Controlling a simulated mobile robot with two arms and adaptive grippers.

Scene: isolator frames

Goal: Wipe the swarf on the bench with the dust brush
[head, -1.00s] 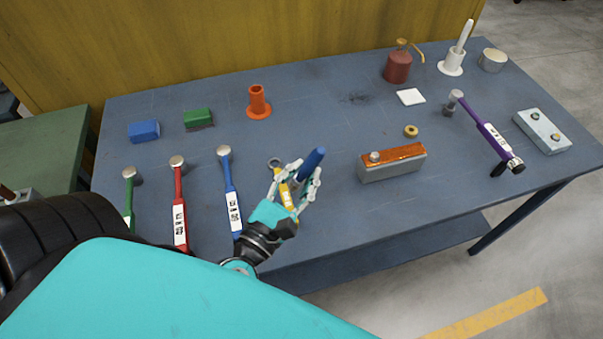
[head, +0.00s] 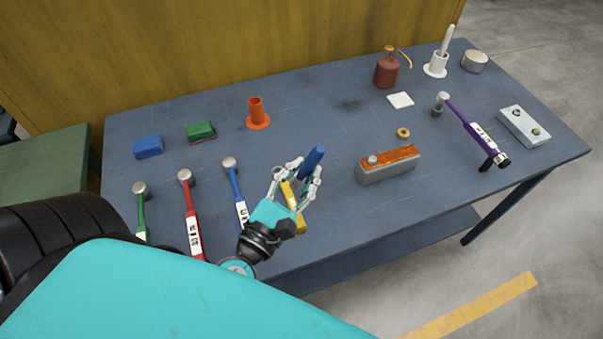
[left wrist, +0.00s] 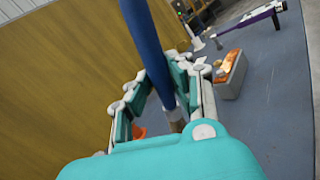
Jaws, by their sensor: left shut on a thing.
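My left gripper (head: 297,180) is shut on a blue-handled tool, which looks like the dust brush (head: 313,162), above the front middle of the bench (head: 330,225). In the left wrist view the blue handle (left wrist: 147,45) passes between the fingers, with a metallic collar at its lower end. Its bristles are hidden. A faint dark patch (head: 352,103), perhaps the swarf, lies at the back middle of the bench, left of a white square (head: 400,100). The gripper is well in front of this patch. My right gripper is not in view.
Green, red (head: 191,210) and blue-handled (head: 239,200) tools lie left of the gripper; a yellow tool (head: 298,222) is partly hidden below it. An orange-topped grey block (head: 386,173) stands right. An orange flanged tube (head: 257,115) stands behind. The bench's middle is mostly clear.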

